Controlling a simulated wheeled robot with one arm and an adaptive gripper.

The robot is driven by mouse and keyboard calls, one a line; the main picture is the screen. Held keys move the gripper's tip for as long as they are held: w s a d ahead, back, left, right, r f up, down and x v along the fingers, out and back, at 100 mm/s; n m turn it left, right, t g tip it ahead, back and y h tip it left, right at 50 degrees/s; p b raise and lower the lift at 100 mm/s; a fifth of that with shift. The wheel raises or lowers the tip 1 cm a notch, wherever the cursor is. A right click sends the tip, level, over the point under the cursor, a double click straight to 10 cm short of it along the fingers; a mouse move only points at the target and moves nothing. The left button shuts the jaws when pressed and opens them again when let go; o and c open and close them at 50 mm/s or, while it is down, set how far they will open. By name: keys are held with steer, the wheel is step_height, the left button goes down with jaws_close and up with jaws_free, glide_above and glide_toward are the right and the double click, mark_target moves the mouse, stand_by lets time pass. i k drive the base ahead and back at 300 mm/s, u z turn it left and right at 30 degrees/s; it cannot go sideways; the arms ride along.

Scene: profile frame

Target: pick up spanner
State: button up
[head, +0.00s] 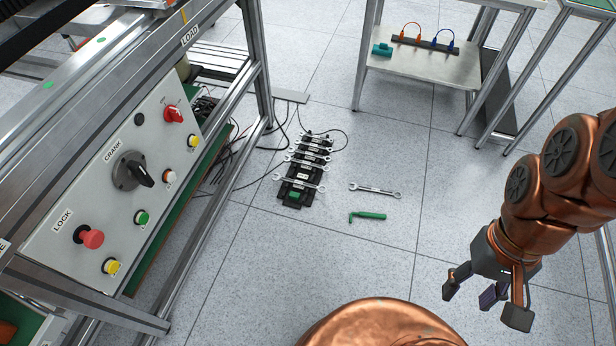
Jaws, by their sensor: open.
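A silver spanner (374,190) lies alone on the grey tiled floor, right of a black spanner rack. The rack (296,200) also lies on the floor and holds several silver spanners (305,160) across it. My gripper (490,297) is at the lower right, open and empty, with its fingers pointing down. It is well apart from the loose spanner, which is up and to the left of it in the picture.
A green hex key (367,216) lies just below the loose spanner. A metal frame with a control panel (120,180) stands at the left, with black cables (283,135) behind the rack. A low shelf (430,66) stands at the back right.

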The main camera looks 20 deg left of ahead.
mark_target(356, 187)
steer(key=u, duration=0.35)
steer(key=i, duration=0.7)
steer(key=u, duration=0.45)
steer(key=i, duration=0.65)
steer(key=z, duration=0.05)
